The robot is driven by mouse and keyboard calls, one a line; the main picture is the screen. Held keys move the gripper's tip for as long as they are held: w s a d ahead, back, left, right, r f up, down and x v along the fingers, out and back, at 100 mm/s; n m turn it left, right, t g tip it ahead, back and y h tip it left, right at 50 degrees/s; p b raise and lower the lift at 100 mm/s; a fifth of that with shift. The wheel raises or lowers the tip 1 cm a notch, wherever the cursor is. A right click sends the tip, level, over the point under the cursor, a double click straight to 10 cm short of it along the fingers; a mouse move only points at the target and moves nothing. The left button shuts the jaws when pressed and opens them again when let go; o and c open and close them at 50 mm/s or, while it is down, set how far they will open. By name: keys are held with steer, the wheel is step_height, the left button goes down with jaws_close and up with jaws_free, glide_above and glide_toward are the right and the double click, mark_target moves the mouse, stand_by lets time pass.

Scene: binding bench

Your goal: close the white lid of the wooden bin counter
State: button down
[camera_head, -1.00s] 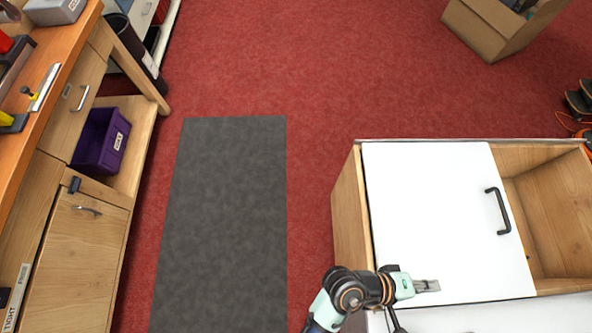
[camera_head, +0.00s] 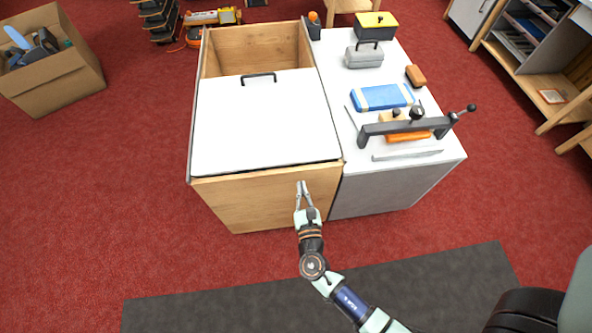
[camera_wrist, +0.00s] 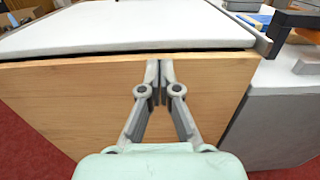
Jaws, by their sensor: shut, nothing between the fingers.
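The wooden bin counter (camera_head: 262,200) stands in the middle of the head view. Its white lid (camera_head: 262,122) lies over the near part of the top, with a black handle (camera_head: 259,77) at the far edge. The far part of the bin is open and shows its wooden inside. My gripper (camera_head: 301,184) is shut and empty at the near front panel, below the lid's near edge. In the wrist view my gripper (camera_wrist: 159,70) points at the wooden panel, and the lid (camera_wrist: 105,25) shows above it. Whether the fingertips touch the panel I cannot tell.
A white-topped counter (camera_head: 440,152) adjoins on the right, holding a dark clamp bar (camera_head: 400,127), a blue pack (camera_head: 382,97) and a grey box (camera_head: 364,56). A cardboard box (camera_head: 55,70) stands at the far left. Red carpet left of the bin is clear.

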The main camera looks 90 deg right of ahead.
mark_target(296, 157)
steer(key=d, duration=0.4)
steer(key=w+d+b, duration=0.1)
steer(key=d, duration=0.2)
steer(key=shift+w, duration=0.1)
steer(key=shift+d, duration=0.1)
steer(key=d, duration=0.3)
steer(key=d+b, duration=0.1)
steer(key=shift+w+d, duration=0.4)
steer(key=shift+a, duration=0.1)
steer(key=shift+a, duration=0.1)
